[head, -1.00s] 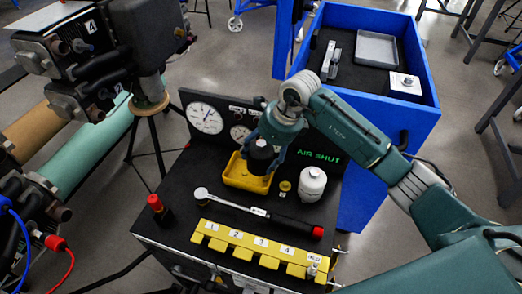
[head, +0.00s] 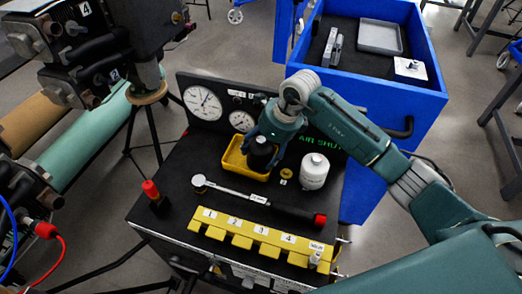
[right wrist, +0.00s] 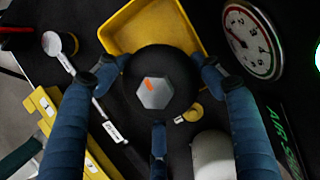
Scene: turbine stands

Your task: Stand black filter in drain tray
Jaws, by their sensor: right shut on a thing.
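The black filter (head: 261,154) is a dark cylinder with a hex top, held upright in my right gripper (head: 264,143). In the right wrist view the fingers of this gripper (right wrist: 158,76) close on both sides of the filter (right wrist: 160,88). The yellow drain tray (head: 231,158) sits on the black bench top. In the head view the filter overlaps the tray's right part. In the right wrist view it covers the near edge of the tray (right wrist: 150,22). Its underside is hidden, so I cannot tell whether it touches the tray. My left gripper is out of view.
A white canister (head: 314,171) and a small yellow cap (head: 286,174) stand right of the tray. A torque wrench (head: 235,192) lies in front, before a yellow numbered rack (head: 262,236). A gauge panel (head: 203,103) rises behind.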

